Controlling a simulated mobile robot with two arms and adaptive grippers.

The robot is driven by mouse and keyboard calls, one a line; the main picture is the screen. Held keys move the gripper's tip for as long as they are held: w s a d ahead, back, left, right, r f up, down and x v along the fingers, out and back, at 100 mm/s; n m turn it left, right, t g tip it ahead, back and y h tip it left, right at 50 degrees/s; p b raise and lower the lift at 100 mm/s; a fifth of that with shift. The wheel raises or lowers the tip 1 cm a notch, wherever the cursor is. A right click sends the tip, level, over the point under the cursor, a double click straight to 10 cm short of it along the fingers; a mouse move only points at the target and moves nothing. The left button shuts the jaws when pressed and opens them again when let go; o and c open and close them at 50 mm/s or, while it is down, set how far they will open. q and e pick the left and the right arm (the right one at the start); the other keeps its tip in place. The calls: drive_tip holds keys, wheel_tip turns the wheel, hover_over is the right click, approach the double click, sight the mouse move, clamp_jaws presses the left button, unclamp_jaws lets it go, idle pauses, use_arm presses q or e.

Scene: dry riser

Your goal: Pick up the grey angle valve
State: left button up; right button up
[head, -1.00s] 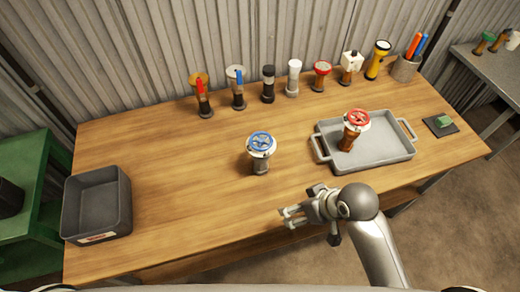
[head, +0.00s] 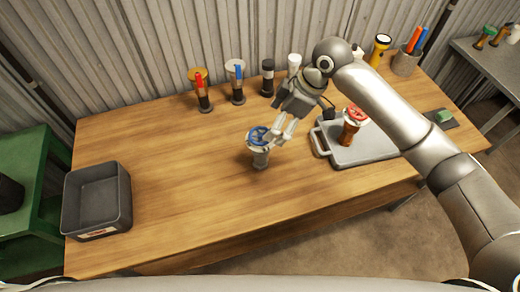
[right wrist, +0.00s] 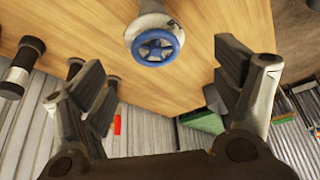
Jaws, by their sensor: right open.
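The grey angle valve (head: 260,158), with a blue handwheel, stands upright on the wooden table near its middle. In the right wrist view its blue wheel (right wrist: 155,47) shows at the top, with the grey body partly hidden behind it. My right gripper (head: 276,138) is open, tilted down, with its fingertips close to the wheel's right side in the head view. In the right wrist view both fingers (right wrist: 165,88) are spread wide with nothing between them; the valve lies beyond them. Whether a finger touches the wheel I cannot tell. My left gripper is not in view.
A brass valve with a red wheel (head: 351,128) stands in a grey tray (head: 375,151) at the right. Several valves, a yellow flashlight (head: 379,52) and a pen cup (head: 405,63) line the back. A dark bin (head: 97,197) stands at the left. The table's left middle is clear.

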sight(263, 134)
drive_tip(key=x, duration=0.2)
drive_tip(key=w+p+x, duration=0.1)
drive_tip(key=x, duration=0.1)
drive_tip(key=p+x, duration=0.2)
drive_tip(key=x, duration=0.3)
drive_tip(key=shift+a, duration=0.2)
drive_tip(key=shift+f, duration=0.2)
drive_tip(key=c, duration=1.6)
drive_tip(key=shift+r, duration=0.15)
